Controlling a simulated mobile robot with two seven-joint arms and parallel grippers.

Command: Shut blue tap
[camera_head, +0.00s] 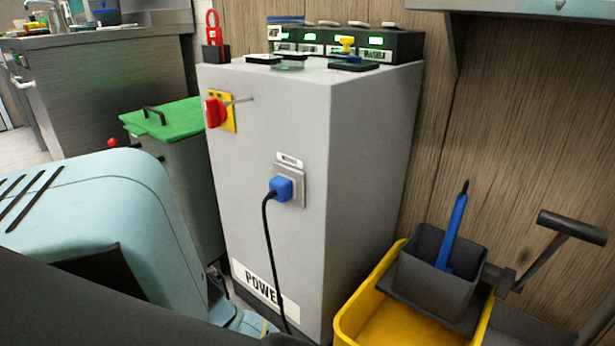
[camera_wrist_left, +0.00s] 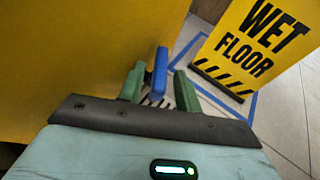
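In the left wrist view, my left gripper (camera_wrist_left: 160,88) has two green fingers set apart. A blue bar-shaped piece (camera_wrist_left: 160,72) stands between them, nearer the left finger, in front of a yellow surface (camera_wrist_left: 70,50). It may be the blue tap's handle, but its base is hidden and I cannot tell. I see no clear gap or grip between it and the fingers. No blue tap is clearly visible in the head view.
A grey power cabinet (camera_head: 265,140) with a blue plug (camera_head: 281,189) fills the head view's middle. A yellow mop bucket (camera_head: 400,325) stands at right, a green-lidded bin (camera_head: 168,120) at left. A wet-floor sign (camera_wrist_left: 258,45) stands beyond my left gripper on tiled floor.

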